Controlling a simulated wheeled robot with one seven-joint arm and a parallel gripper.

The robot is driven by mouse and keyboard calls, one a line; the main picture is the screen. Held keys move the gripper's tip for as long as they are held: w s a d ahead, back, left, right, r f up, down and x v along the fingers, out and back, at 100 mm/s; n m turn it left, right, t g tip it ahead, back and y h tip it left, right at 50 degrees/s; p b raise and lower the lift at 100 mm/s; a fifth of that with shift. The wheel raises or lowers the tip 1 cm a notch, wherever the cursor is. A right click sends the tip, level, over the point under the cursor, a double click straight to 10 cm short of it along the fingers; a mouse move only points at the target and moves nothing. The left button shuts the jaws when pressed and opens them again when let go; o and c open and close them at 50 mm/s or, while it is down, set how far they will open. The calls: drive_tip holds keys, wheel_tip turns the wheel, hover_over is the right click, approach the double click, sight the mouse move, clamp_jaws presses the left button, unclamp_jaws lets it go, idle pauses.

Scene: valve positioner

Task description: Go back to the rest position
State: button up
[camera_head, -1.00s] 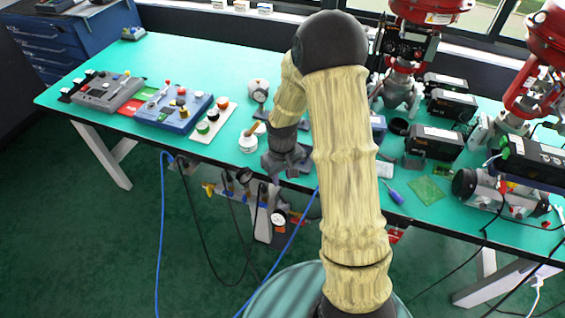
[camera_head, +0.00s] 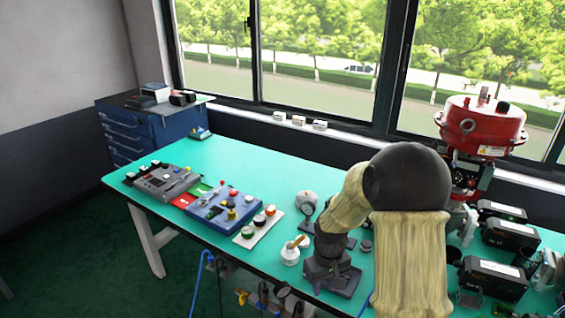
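My gripper (camera_head: 330,284) hangs at the end of my bent arm, over the front edge of the green workbench (camera_head: 262,160). It points down. Its fingers are small and dark in this view, and I cannot tell whether they are open or shut. No held object can be made out. A white round pot with a wooden-handled tool (camera_head: 290,254) stands on the bench just left of it. My arm hides part of the bench behind and to the right of the gripper.
A grey control box (camera_head: 163,183), a blue control box (camera_head: 222,208) and a white button panel (camera_head: 258,225) lie along the bench's left part. A round gauge (camera_head: 306,203) stands behind the gripper. A red valve actuator (camera_head: 483,125) and several black positioners (camera_head: 510,233) crowd the right.

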drive_tip(key=s+r+m+t+p, duration=0.2)
drive_tip(key=s+r+m+p, duration=0.1)
drive_tip(key=s+r, duration=1)
drive_tip(key=shift+s+t+p, duration=0.3)
drive_tip(key=shift+s+p, duration=0.1)
drive_tip(key=shift+p, duration=0.4)
drive_tip(key=shift+w+a, duration=0.15)
idle(1.1)
